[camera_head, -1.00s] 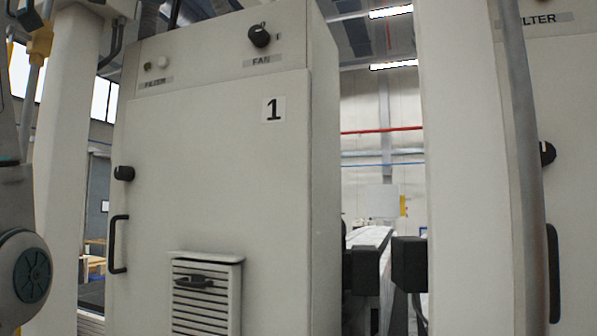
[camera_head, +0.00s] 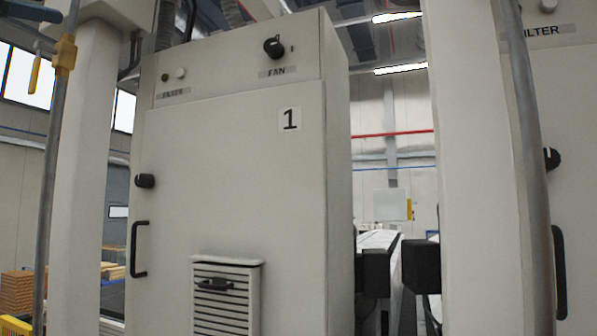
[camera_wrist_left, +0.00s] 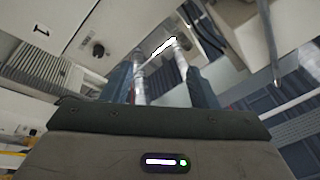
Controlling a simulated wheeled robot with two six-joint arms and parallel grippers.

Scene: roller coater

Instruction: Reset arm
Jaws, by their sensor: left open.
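No arm or gripper of mine shows in the head view. In the left wrist view my left gripper (camera_wrist_left: 160,85) is open, its two fingers apart with nothing between them. Its dark body with a lit white and green indicator fills the bottom of that view. A pale cabinet marked 1 (camera_head: 225,165) stands in front of me in the head view, its door closed. It carries a black FAN knob (camera_head: 273,46), a black side knob (camera_head: 145,181), a door handle (camera_head: 138,249) and a louvred vent (camera_head: 225,298). My right gripper is in neither view.
A pale post (camera_head: 80,180) and a grey pipe with a yellow fitting (camera_head: 64,55) stand left of the cabinet. Another post (camera_head: 475,180) and a second FILTER cabinet (camera_head: 575,120) stand at right. Stacked brown goods (camera_head: 17,290) lie at far left.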

